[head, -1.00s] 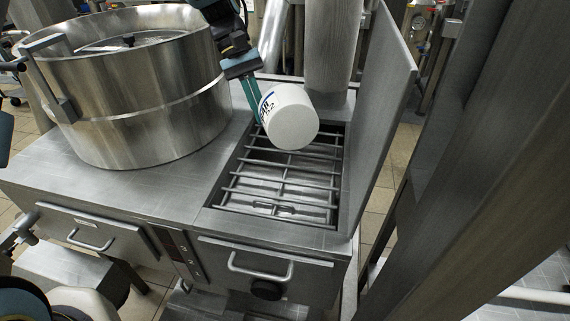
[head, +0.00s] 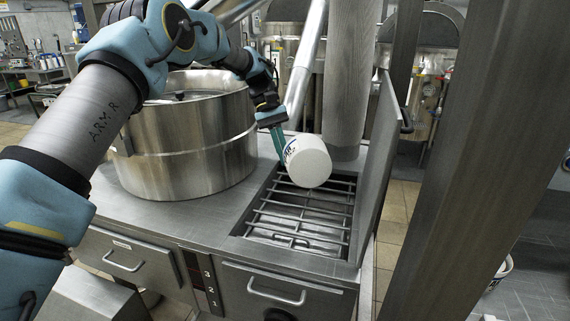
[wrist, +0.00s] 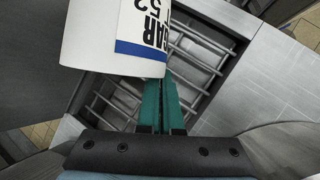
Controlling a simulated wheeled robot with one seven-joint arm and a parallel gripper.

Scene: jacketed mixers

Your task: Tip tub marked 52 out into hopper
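The white tub (head: 312,163) has a blue band and dark lettering; in the wrist view the tub (wrist: 95,35) shows "GAR" and "52". It is tipped well over on its side above the hopper (head: 300,252), a barred opening in the steel bench. My gripper (head: 281,150) holds the tub at its left side in the head view. In the wrist view my gripper's teal fingers (wrist: 160,100) are close together at the tub's edge. The tub's mouth and contents are hidden. No material shows on the bars.
A large round steel vessel (head: 190,145) stands on the bench left of the hopper. The raised hopper lid (head: 382,165) stands along the right side. A thick grey column (head: 347,80) rises behind the opening, and a steel post (head: 455,150) stands at right.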

